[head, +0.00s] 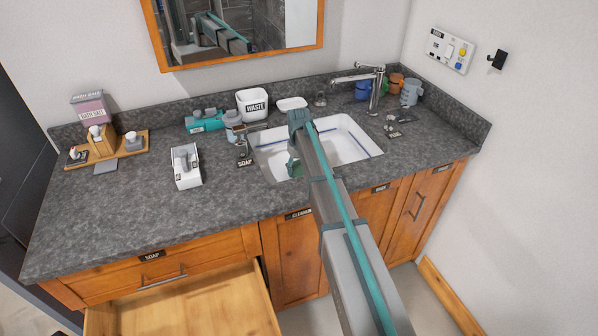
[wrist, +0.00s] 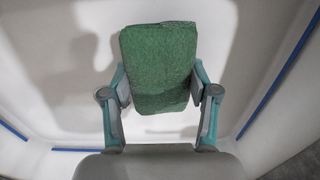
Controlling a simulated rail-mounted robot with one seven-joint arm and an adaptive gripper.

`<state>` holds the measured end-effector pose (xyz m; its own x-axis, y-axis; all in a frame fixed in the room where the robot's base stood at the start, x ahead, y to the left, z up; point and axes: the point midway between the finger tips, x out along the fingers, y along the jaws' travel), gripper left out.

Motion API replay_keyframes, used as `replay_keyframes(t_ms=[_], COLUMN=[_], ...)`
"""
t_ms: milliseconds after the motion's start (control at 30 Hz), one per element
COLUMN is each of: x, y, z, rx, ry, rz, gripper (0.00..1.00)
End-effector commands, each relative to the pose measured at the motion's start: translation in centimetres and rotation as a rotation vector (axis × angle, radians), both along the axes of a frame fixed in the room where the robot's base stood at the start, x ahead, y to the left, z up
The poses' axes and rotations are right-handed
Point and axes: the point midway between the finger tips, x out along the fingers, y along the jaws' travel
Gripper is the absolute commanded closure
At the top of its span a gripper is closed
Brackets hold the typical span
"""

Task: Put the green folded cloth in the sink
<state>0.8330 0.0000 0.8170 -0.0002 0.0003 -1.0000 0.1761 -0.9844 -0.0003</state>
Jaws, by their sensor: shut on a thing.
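The green folded cloth (wrist: 158,68) is held between the two fingers of my gripper (wrist: 160,95) in the wrist view. The white basin of the sink (wrist: 60,100) surrounds it there, with the cloth's shadow on its floor. In the head view the sink (head: 345,138) is set in the dark counter, and my gripper (head: 296,150) is over its left part. A small green edge of the cloth (head: 294,168) shows below my gripper there. My arm hides part of the basin. I cannot tell whether the cloth touches the sink floor.
A white holder (head: 186,166) is on the counter. A drawer (head: 185,305) is open below.

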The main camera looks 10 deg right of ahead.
Motion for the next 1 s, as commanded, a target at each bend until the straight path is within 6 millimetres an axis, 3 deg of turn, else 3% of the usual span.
replay_keyframes(t_ms=[133, 533, 567, 667, 700, 1000], x=[0.0, 0.0, 0.0, 0.0, 0.0, 0.0], y=[0.0, 0.0, 0.0, 0.0, 0.0, 0.0], z=[-1.6, -2.2, -2.1, -2.0, -2.0, -2.0], rx=[0.0, 0.0, 0.0, 0.0, 0.0, 0.0], ry=[0.001, 0.0, -0.001, -0.001, -0.001, -0.001], rz=[0.0, 0.0, 0.0, 0.0, 0.0, 0.0], gripper=[0.75, 0.75, 0.36, 0.19, 0.16, 0.16])
